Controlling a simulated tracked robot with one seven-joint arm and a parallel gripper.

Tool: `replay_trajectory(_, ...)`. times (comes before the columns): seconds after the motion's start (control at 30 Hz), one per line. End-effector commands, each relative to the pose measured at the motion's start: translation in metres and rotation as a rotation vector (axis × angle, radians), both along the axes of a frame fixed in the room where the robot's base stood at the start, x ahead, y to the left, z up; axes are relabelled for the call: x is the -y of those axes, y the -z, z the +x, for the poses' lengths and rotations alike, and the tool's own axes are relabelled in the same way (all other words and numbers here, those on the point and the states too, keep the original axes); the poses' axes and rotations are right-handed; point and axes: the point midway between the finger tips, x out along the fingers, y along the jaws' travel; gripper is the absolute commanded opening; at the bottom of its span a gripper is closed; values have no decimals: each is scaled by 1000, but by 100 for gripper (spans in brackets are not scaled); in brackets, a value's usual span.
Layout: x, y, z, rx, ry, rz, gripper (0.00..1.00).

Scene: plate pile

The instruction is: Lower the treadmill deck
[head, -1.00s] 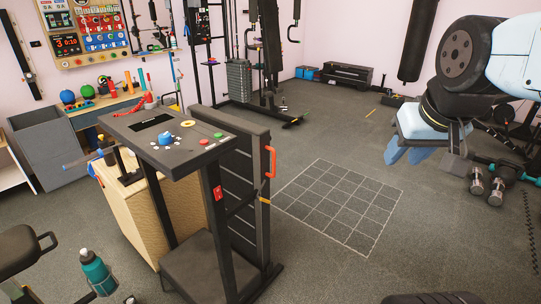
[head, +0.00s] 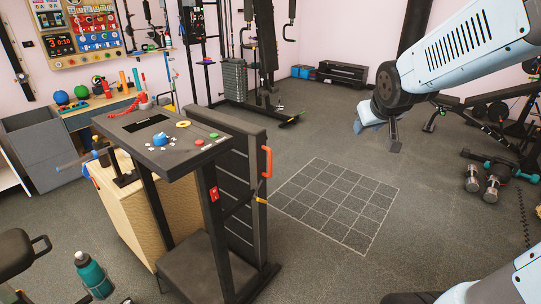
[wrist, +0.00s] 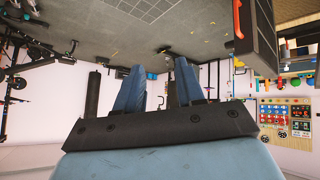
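The treadmill stands left of centre in the head view, with a dark console (head: 170,140) on posts. Its deck (head: 238,180) is folded upright behind the posts, with an orange handle (head: 267,162) on its right edge. A yellow piece (head: 261,200) sits on a strap or bar below the handle. The wrist view, upside down, shows the deck (wrist: 262,35) and handle (wrist: 238,18) at upper right. My gripper (wrist: 158,88) has its two blue fingers apart with nothing between them. In the head view my gripper (head: 371,112) is in the air, well right of the handle.
A white-lined grid (head: 335,205) marks clear floor right of the treadmill. A wooden box (head: 145,205) stands beside it on the left. A teal bottle (head: 92,274) is at lower left. Dumbbells (head: 482,180) and a bench lie at right. A cable machine (head: 240,75) stands behind.

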Motion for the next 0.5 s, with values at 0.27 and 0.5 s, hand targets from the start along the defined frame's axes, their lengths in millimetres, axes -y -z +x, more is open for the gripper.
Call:
replay_trajectory(0.27,-19,44,78,115,-137,-29,38)
replay_trajectory(0.5,-44,87,129,221,-267,-8,38)
